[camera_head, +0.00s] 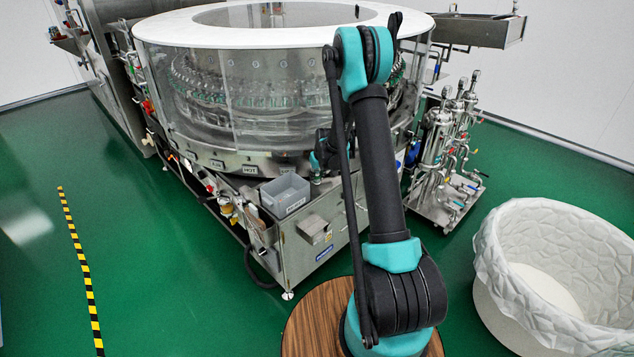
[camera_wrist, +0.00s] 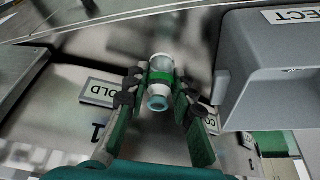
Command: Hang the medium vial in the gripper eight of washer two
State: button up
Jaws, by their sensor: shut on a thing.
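The washer (camera_head: 234,126) is a large round machine with a white top rim and clear side panels, in the head view. Behind the panels a ring of small grippers and glass pieces (camera_head: 205,88) shows; no single gripper number is legible. My gripper (camera_wrist: 157,84) has its two green fingers closed around a small clear vial (camera_wrist: 159,66) with a pale neck and teal end towards the camera. In the head view my gripper (camera_head: 322,156) is in front of the washer's lower rim, partly behind my arm, and the vial cannot be made out there.
A grey bin (camera_head: 286,195) stands on the washer's front ledge; its wall (camera_wrist: 276,92) is close right of my gripper in the wrist view. A label plate reading "OLD" (camera_wrist: 100,90) lies left. A pipe stand (camera_head: 446,150) and white basket (camera_head: 535,275) are at right.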

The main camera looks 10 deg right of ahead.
jog(key=shift+f, duration=1.3)
jog(key=o, duration=0.8)
jog(key=shift+f, duration=0.1)
jog(key=v, duration=1.3)
jog(key=s+d+r+m, duration=0.1)
jog(key=s+r, duration=0.3)
jog(key=s, duration=0.5)
jog(key=s+r, duration=0.4)
jog(key=s, duration=0.5)
jog(key=s+d+f+m+h, duration=0.1)
jog(key=s+f, duration=0.1)
jog(key=s, duration=1.6)
jog(key=shift+s+d+m, duration=0.3)
jog(key=shift+s+d, duration=0.1)
